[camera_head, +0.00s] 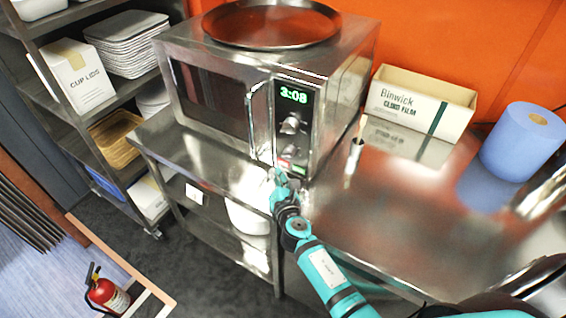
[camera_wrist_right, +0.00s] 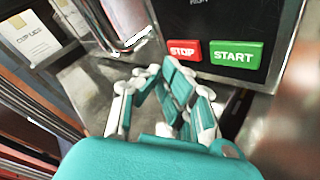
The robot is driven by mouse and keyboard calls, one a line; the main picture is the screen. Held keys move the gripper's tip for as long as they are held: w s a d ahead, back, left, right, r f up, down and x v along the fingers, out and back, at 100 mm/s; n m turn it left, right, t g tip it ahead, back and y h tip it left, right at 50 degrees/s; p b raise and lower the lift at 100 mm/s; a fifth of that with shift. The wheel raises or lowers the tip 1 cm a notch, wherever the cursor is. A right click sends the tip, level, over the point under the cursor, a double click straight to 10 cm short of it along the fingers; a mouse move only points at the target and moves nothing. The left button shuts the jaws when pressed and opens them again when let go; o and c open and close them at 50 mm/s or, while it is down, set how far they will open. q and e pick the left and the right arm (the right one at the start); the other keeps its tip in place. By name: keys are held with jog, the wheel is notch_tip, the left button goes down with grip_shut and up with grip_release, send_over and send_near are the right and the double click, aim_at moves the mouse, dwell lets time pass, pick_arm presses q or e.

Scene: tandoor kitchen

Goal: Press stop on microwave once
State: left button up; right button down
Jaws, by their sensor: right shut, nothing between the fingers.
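The steel microwave (camera_head: 213,93) stands on a metal table, its door shut and its green display reading 3:08. In the right wrist view the red stop button (camera_wrist_right: 185,50) sits left of the green start button (camera_wrist_right: 235,54), low on the black control panel. My right gripper (camera_head: 277,174) is at the lower front of the microwave, near the bottom of the panel. In the wrist view my right gripper (camera_wrist_right: 165,72) is shut and empty, its fingertips just below and left of the stop button. I cannot tell whether they touch the front. My left gripper is not in view.
A round dark tray (camera_head: 270,24) lies on top of the microwave. A cling film box (camera_head: 419,101) and a blue paper roll (camera_head: 522,140) stand on the counter at right. A shelf rack (camera_head: 90,120) is at left. A fire extinguisher (camera_head: 107,294) stands on the floor.

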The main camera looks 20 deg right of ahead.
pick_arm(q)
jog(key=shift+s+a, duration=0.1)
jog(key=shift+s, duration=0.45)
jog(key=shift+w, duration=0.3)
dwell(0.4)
pick_arm(e)
jog(key=shift+w+d, duration=0.3)
jog(key=shift+d, duration=0.05)
jog(key=shift+w+d, duration=0.25)
jog(key=shift+d, duration=0.05)
dwell(1.0)
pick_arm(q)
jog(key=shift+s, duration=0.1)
pick_arm(e)
jog(key=shift+a, duration=0.1)
jog(key=shift+s+a, duration=0.55)
